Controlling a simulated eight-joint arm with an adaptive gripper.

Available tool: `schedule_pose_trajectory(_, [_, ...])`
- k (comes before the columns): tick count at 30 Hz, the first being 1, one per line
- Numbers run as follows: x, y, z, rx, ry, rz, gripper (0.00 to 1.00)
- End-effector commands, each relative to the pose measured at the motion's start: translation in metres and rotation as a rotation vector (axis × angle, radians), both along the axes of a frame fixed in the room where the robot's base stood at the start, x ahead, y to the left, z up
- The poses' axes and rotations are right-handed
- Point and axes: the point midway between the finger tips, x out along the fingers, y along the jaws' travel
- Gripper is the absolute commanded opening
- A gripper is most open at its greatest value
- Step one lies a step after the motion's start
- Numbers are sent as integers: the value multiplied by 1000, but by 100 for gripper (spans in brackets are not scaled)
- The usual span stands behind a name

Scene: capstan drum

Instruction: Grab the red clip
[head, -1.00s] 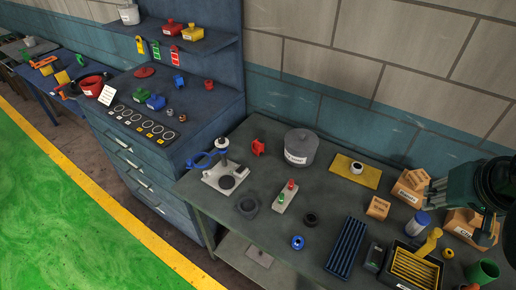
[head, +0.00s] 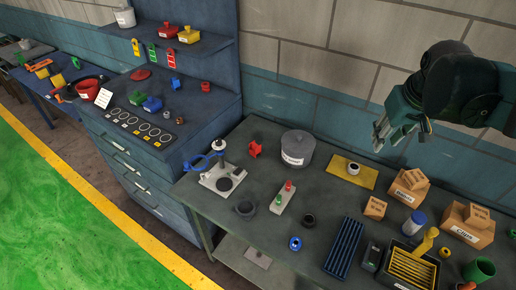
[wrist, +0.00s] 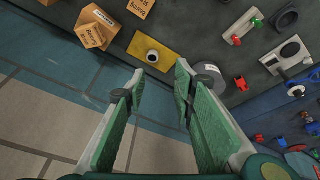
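A small red piece, which looks like the red clip (head: 255,149), stands on the dark grey workbench (head: 265,190), just left of the lidded grey pot (head: 297,149). It also shows in the wrist view (wrist: 241,83), right of the pot (wrist: 209,77) and outside the fingers. My gripper (head: 384,136) is up in the air over the back right of the bench, well to the right of the red clip. In the wrist view its green-padded fingers (wrist: 160,76) are wide apart with nothing between them.
Labelled cardboard boxes (head: 408,189) stand under my arm. A clamp stand (head: 219,179) is left of the clip. The tiled wall (head: 290,100) rises behind the bench.

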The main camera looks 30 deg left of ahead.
Motion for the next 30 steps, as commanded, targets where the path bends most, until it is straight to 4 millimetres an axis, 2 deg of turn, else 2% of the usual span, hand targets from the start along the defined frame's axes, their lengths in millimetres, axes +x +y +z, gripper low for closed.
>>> schedule_pose_trajectory(3, [16, 25, -4, -11, 16, 41, 27])
schedule_pose_trajectory(15, [57, 108, -26, -53, 68, 178, 27])
schedule_pose_trajectory(30, [91, 222, -73, -106, 131, 351, 27])
